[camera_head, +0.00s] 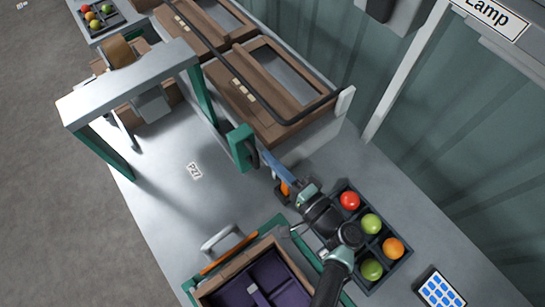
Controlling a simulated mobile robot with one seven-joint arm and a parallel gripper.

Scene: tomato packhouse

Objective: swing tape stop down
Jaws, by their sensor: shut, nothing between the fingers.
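A slim blue bar (278,167) slopes from beside a green post (240,147) down toward my wrist; it may be the tape stop, but I cannot tell for sure. A small orange part (285,188) shows just below the bar. My gripper (300,191) is shut and empty at the bar's lower end. The fingertips are small and partly hidden by the wrist, and I cannot tell whether they touch the bar. A grey and green gantry (130,85) with a brown roll (118,51) stands over the bench at the upper left.
A dark tray (402,250) with red, green and orange tomatoes lies right of my arm. A purple-lined crate (205,292) stands at the bottom. Wooden boxes (262,128) line the back. The bench around the printed label (194,170) is clear.

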